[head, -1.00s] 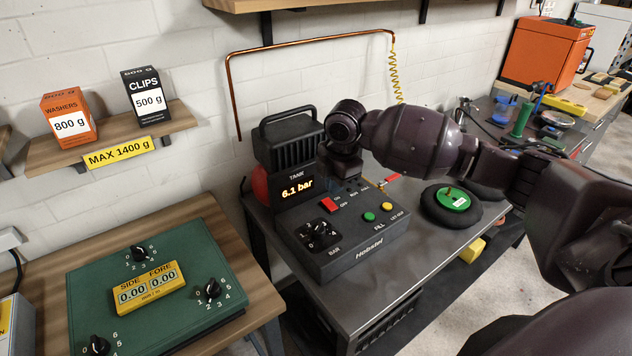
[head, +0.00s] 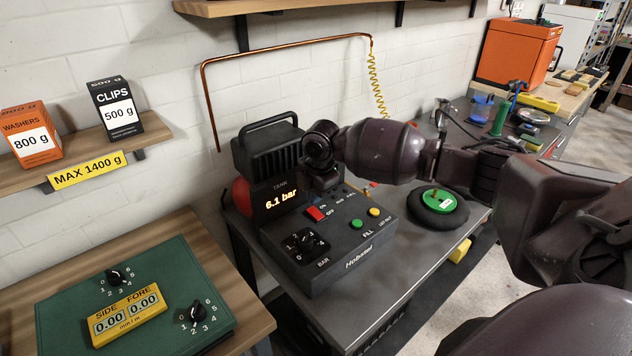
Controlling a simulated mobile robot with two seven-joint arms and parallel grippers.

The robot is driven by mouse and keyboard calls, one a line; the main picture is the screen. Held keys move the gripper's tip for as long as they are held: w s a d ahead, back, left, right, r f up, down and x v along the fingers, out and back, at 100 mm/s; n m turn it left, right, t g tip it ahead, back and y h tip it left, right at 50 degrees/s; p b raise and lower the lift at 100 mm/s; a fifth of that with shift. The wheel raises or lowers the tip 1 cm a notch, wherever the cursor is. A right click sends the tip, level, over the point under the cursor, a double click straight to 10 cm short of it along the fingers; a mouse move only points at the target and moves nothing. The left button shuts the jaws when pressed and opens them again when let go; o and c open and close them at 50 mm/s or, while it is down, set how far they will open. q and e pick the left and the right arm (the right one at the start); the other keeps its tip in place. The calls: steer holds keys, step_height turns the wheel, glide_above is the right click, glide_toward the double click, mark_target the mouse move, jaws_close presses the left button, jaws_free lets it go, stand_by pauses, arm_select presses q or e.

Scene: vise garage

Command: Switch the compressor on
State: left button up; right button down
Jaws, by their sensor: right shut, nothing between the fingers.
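The compressor (head: 358,244) is a dark box with a ribbed, handled block at its back, standing on a grey bench. Its lit tank display (head: 281,199) reads 6.1 bar. A red rocker switch (head: 316,213) sits on its sloped panel beside ON and OFF marks. I cannot tell which way it is tipped. My right gripper (head: 327,189) points down just behind the switch, close to the display. It is shut and empty; its fingertips are dark against the panel, and I cannot tell whether they touch it. My left gripper is out of view.
The panel also has a BAR knob (head: 306,244), a green button (head: 357,223) and a yellow button (head: 374,212). A black round pad with a green disc (head: 438,202) lies to the right. A green level box (head: 165,265) is at lower left. A shelf (head: 90,152) holds two boxes.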

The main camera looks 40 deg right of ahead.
mark_target(313, 209)
steer(key=shift+f, duration=0.8)
steer(key=shift+w+f, duration=0.2)
steer(key=shift+f, duration=0.6)
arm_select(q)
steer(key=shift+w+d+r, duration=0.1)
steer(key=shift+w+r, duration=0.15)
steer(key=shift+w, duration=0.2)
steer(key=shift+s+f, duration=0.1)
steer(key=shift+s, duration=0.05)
